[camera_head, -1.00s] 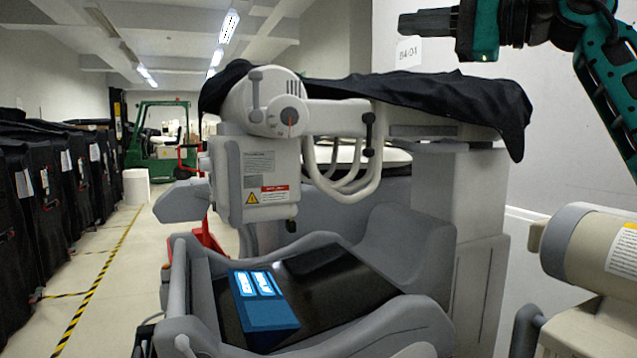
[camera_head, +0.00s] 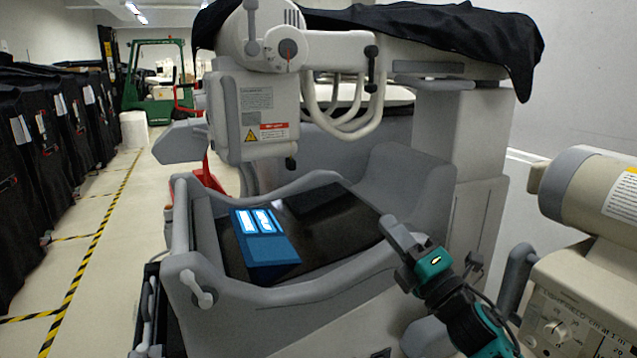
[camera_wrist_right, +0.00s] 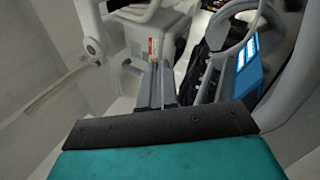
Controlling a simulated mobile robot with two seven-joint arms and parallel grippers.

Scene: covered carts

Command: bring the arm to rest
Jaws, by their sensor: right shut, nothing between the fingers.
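My right gripper (camera_head: 392,226) comes in from the lower right in the head view, on a green and black arm. It is shut and empty, in front of the right part of the large grey machine (camera_head: 470,150). In the right wrist view its two fingers (camera_wrist_right: 163,84) lie close together and point away from the camera. My left gripper is in neither view.
A blue box (camera_head: 268,255) with lit panels sits in the machine's grey tray (camera_head: 330,290). A beige machine (camera_head: 590,290) stands at the right. Black covered carts (camera_head: 45,160) line the left, and a green forklift (camera_head: 155,85) is behind. The striped floor aisle is clear.

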